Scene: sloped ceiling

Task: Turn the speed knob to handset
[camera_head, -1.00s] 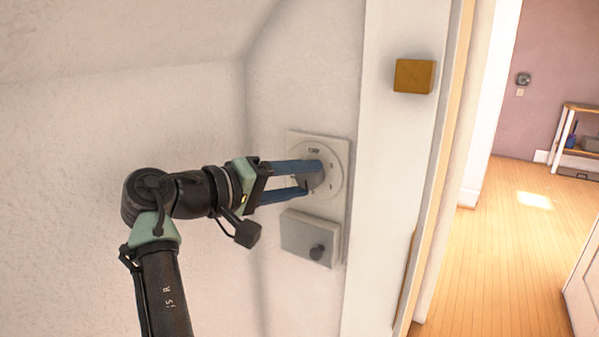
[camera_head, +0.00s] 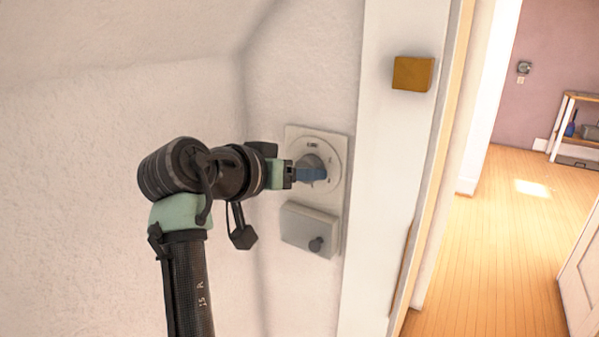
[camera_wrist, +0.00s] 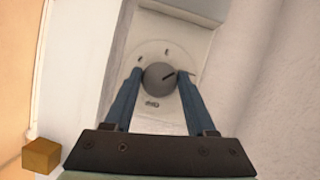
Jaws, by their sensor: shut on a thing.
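The speed knob is a round grey knob (camera_head: 309,167) on a pale round dial (camera_head: 334,152), mounted on a wall plate (camera_head: 293,136). My gripper (camera_head: 312,174) has its blue fingers on the knob, partly covering it in the head view. In the wrist view the grey knob (camera_wrist: 159,76) sits between the two blue fingertips of my gripper (camera_wrist: 159,75), one on each side.
A wooden block (camera_head: 412,73) sticks out from the door frame (camera_head: 385,150) to the right. Beyond is a doorway with an open wood floor (camera_head: 490,240).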

